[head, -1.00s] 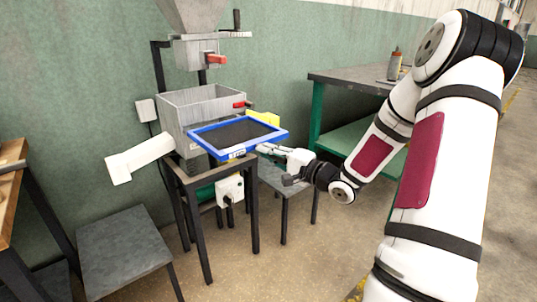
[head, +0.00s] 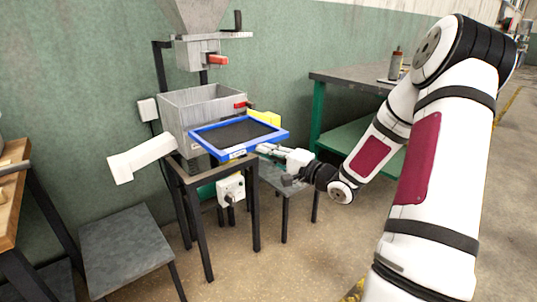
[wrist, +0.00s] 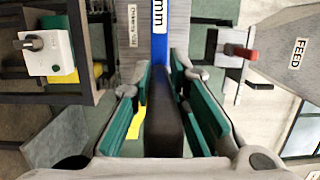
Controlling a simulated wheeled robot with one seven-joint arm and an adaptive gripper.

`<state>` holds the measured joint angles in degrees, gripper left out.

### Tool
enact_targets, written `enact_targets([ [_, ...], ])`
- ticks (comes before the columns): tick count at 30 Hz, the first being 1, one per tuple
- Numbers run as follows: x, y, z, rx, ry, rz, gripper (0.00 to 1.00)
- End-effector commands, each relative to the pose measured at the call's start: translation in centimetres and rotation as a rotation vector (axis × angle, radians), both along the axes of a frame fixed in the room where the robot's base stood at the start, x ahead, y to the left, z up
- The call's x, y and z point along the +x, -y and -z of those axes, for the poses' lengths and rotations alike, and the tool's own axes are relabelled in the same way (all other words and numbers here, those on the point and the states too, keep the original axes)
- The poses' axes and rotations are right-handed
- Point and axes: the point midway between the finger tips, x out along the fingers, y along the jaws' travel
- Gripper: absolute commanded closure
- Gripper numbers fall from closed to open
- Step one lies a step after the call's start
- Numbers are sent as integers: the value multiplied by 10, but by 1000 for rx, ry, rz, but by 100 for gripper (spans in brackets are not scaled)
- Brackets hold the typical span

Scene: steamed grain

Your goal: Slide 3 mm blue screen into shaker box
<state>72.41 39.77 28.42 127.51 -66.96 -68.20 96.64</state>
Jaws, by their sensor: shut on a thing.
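The blue-framed screen (head: 238,134) with dark mesh is held roughly level in front of the grey shaker box (head: 205,104), overlapping its front right side in the head view. My gripper (head: 268,150) is shut on the screen's near edge. In the wrist view, the green finger pads of my gripper (wrist: 165,115) flank a dark handle, and the blue screen frame (wrist: 179,22) with a label ending in "mm" lies beyond. The screen's far edge and the box's slot are hidden, so I cannot tell whether they touch.
A white chute (head: 140,158) sticks out left of the box. A red-handled hopper (head: 192,52) is above. A yellow object (head: 265,118) sits behind the screen. A grey stool (head: 127,250) stands at left, a green-legged bench (head: 345,80) at right.

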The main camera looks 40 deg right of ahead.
Motion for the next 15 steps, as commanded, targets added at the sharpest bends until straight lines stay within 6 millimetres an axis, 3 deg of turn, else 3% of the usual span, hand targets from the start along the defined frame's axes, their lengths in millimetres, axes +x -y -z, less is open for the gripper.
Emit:
enact_targets([
  [15,5,0,-1,0,3,-1,100],
])
